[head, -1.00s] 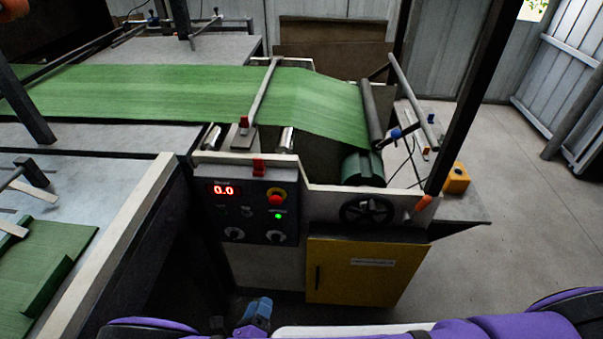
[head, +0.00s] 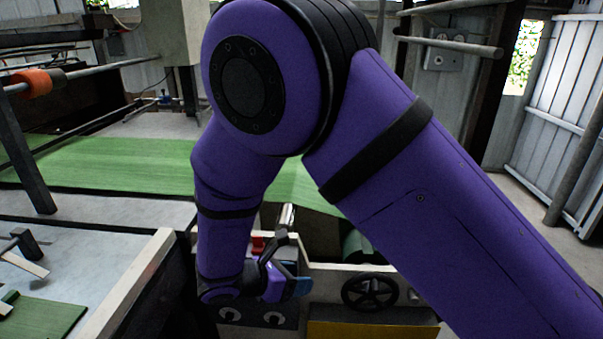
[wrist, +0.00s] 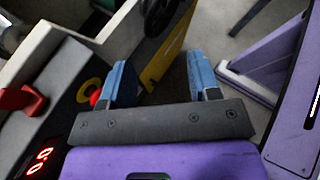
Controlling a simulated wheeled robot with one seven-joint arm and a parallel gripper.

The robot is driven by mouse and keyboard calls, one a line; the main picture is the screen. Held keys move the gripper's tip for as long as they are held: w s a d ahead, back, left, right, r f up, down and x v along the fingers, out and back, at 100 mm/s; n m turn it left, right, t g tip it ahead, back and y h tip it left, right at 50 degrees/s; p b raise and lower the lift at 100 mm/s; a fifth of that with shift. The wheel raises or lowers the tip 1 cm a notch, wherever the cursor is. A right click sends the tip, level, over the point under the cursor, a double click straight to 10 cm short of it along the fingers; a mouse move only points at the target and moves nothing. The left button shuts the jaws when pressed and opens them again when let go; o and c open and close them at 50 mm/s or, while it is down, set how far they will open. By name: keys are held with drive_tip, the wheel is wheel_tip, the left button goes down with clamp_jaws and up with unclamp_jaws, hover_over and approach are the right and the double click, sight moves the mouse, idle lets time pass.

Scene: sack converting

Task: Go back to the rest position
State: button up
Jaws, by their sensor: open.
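My gripper (wrist: 162,80) is open and empty in the wrist view, its two blue fingers apart. In the head view its blue fingertips (head: 300,287) show low in front of the control panel (head: 256,314).
A black handwheel (head: 369,292) and a yellow cabinet door (head: 372,330) are right of the gripper. Green sheet (head: 110,160) runs across the machine behind my arm. A pale machine rail (head: 125,285) stands at the left. Grey floor (head: 520,215) is open at the right.

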drive_tip(key=s+d+r+m+g+y, duration=0.2)
drive_tip(key=d+r+m+g+y, duration=0.3)
drive_tip(key=d+r+m, duration=1.2)
drive_tip(key=s+d+r+m+t+y, duration=0.4)
drive_tip(key=s+d+r+m, duration=0.5)
drive_tip(key=s+d+r, duration=0.5)
drive_tip(key=shift+s+d+r+y, duration=0.4)
drive_tip(key=shift+s+r+y, duration=0.1)
drive_tip(key=shift+s+y, duration=0.4)
